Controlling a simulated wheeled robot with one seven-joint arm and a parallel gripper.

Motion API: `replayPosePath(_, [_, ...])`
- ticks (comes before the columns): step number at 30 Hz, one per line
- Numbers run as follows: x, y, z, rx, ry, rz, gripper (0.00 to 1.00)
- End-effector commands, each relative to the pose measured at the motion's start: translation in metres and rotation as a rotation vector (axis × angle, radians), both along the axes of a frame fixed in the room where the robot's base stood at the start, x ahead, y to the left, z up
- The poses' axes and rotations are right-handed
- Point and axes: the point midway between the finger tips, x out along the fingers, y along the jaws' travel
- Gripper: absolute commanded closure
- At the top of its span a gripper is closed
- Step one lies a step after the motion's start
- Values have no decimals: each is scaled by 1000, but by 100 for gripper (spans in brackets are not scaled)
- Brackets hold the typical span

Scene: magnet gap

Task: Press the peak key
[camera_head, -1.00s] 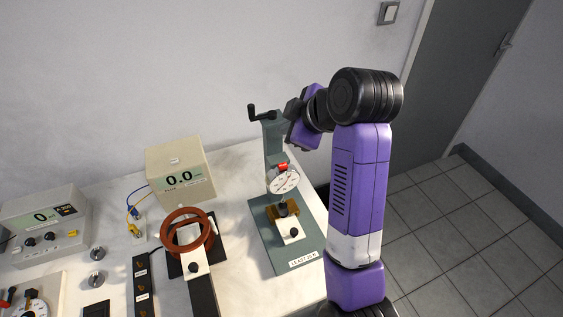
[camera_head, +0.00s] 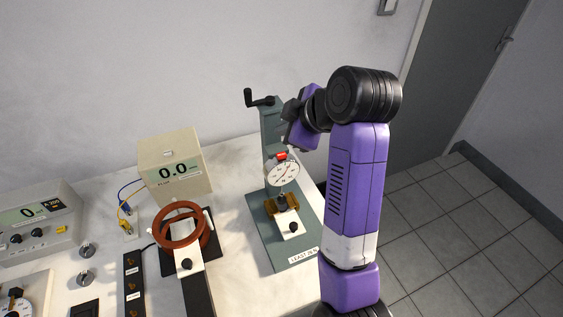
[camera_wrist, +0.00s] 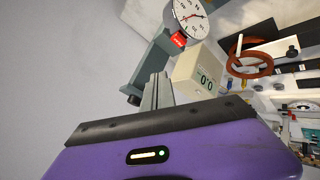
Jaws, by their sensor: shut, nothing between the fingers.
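A small red key (camera_head: 282,156) sits at the top of the round white dial gauge (camera_head: 282,174) on the grey-green stand. I take it for the peak key; its lettering is too small to read. In the wrist view the red key (camera_wrist: 178,39) is at the dial's lower edge, upper middle. My gripper (camera_wrist: 157,82) is shut and empty, its grey fingers apart from the key in the picture. In the head view my purple hand (camera_head: 302,130) is up and right of the dial, beside the stand's column; its fingertips are hidden there.
The stand has a black crank (camera_head: 258,99) at its top and a sample block (camera_head: 290,222) on its base. A beige meter reading 0.0 (camera_head: 175,170) and a red-brown coil (camera_head: 181,224) stand left. The wall is close behind.

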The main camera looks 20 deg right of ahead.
Motion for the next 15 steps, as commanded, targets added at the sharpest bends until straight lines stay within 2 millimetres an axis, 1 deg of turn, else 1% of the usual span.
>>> replayPosePath(1, [0, 0, -13, 0, -1, 0, 100])
replayPosePath(4, [0, 0, -25, 0, -1, -1, 100])
replayPosePath(10, [0, 0, -42, -1, 0, 0, 100])
replayPosePath(15, [0, 0, -46, 0, 0, 0, 100])
